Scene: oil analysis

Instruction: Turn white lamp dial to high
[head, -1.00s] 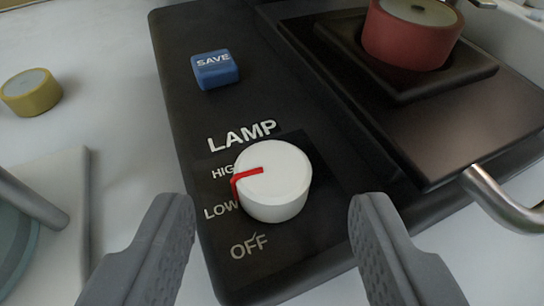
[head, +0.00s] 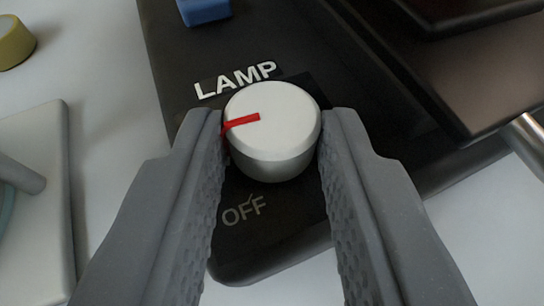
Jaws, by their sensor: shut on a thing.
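The white lamp dial (head: 273,130) sits on the black panel (head: 285,225), below the word LAMP. Its red pointer mark points to the left and slightly down in the picture. My gripper (head: 274,128) is shut on the dial, with one grey finger against its left side and the other against its right. The left finger hides the HIGH and LOW labels. The OFF label (head: 244,210) shows below the dial, between the fingers.
A blue SAVE button (head: 203,10) is at the top of the panel. A dark raised plate (head: 470,60) with a metal handle (head: 527,143) is at the right. A yellow round object (head: 12,42) and a pale block (head: 40,190) are at the left.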

